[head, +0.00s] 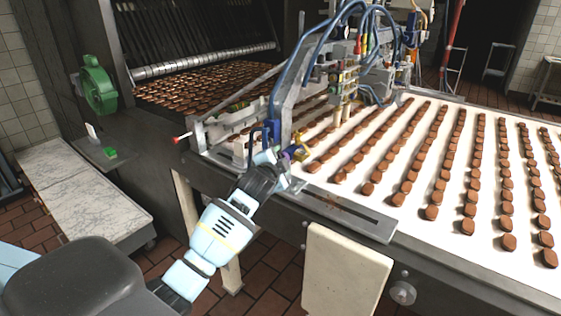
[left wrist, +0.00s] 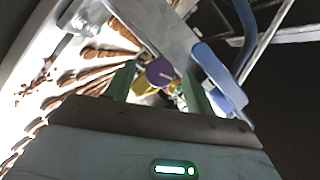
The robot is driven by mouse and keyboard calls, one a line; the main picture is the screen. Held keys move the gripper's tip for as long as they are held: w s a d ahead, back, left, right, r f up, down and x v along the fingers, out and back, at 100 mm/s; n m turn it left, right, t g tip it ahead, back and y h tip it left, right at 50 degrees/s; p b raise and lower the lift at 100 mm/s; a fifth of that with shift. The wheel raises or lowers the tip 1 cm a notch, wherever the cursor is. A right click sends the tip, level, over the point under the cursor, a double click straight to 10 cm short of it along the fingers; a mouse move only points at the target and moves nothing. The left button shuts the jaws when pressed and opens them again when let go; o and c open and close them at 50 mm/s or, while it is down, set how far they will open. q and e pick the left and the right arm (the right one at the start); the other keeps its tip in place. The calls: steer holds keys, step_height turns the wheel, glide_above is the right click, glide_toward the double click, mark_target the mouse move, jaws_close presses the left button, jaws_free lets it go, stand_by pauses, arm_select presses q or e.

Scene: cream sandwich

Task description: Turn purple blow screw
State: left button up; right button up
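The purple blow screw is a round purple knob (left wrist: 160,72) in the left wrist view, with yellow parts just behind and below it. In the head view a small purple spot (head: 291,150) shows beside the yellow part at the front of the machine. My left gripper (head: 283,160) is at that front corner. In the left wrist view its two greenish fingers (left wrist: 159,76) stand apart, one on each side of the knob, with small gaps visible. Whether a finger touches the knob I cannot tell. My right gripper is in neither view.
A conveyor (head: 345,208) carries rows of brown biscuits to the right. A blue handle (left wrist: 215,72) stands close to the right finger. Blue hoses (head: 300,60) arch above the machine. A green wheel (head: 97,84) and a marble-topped table (head: 80,190) are at left.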

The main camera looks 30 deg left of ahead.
arm_select(q)
steer(key=v, duration=0.7)
steer(key=shift+s, duration=0.4)
stand_by(0.5)
steer(key=s+d+f+n+g+h, duration=0.1)
steer(key=s+d+f, duration=0.25)
steer(key=f, duration=0.35)
steer(key=s+d+f+g+h, duration=0.1)
steer(key=s+d+f+h, duration=0.15)
steer(key=s+f, duration=0.4)
steer(key=s+d+f+n+g, duration=0.1)
steer(key=s+d+f, duration=0.2)
steer(key=f, duration=0.6)
steer(key=s+d+f+n, duration=0.1)
steer(key=s+d+f, duration=0.1)
steer(key=s+f, duration=0.2)
steer(key=s+d+f+n+g+h, duration=0.1)
steer(key=s+d+f+n, duration=0.1)
steer(key=s, duration=0.9)
steer(key=s+d+f+n+g+h, duration=0.1)
steer(key=s+d+f, duration=0.3)
steer(key=s, duration=0.3)
steer(key=shift+s+d+f+n, duration=0.2)
steer(key=shift+f+n, duration=0.1)
steer(key=shift+f, duration=0.55)
steer(key=shift+s+f, duration=0.1)
